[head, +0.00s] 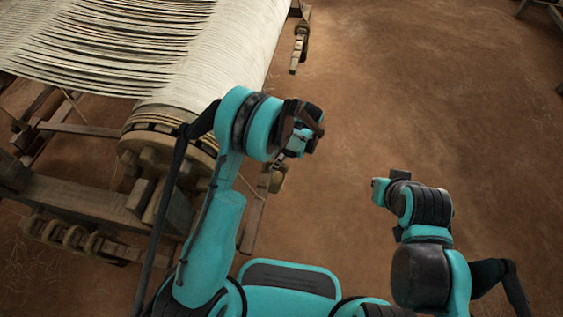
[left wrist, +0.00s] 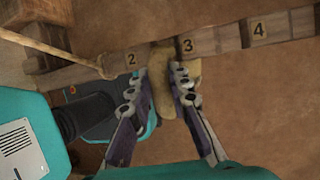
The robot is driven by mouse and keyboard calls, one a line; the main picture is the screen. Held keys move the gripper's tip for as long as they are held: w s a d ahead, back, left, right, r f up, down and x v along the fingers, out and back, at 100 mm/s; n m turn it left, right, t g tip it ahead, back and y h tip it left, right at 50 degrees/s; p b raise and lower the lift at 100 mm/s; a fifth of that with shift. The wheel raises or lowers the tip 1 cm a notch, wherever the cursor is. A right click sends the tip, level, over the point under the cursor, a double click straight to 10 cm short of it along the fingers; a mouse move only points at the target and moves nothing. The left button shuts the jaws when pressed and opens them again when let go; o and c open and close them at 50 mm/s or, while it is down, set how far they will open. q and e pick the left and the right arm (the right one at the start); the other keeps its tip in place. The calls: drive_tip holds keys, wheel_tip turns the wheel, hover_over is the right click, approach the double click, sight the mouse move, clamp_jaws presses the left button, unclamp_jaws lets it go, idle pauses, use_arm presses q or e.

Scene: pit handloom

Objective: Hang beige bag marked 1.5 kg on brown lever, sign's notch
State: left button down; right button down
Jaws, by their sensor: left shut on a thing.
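The brown lever (left wrist: 218,38) crosses the left wrist view as a wooden bar with number plates 2, 3 and 4. Part of it shows in the head view (head: 252,222) below my left gripper (head: 286,158). In the left wrist view my left gripper (left wrist: 155,98) is shut on the beige bag (left wrist: 162,75). The bag overlaps the bar between plates 2 and 3; I cannot tell whether it touches or hangs on it. Its weight mark is not readable. No sign can be made out. My right arm's wrist shows in the head view, but its fingers do not.
A rope (left wrist: 62,55) runs to the lever left of plate 2. The loom's cloth roller (head: 172,135) and wooden frame (head: 85,205) stand close on the left of my left arm.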

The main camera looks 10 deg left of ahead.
use_arm(q)
drive_tip(key=shift+a+r, duration=0.1)
drive_tip(key=shift+a, duration=2.15)
drive_tip(key=shift+f+b, duration=0.75)
drive_tip(key=shift+f, duration=0.45)
drive_tip(key=shift+d+f+b, duration=0.1)
drive_tip(key=shift+f+b, duration=0.25)
drive_tip(key=c, duration=1.3)
unclamp_jaws()
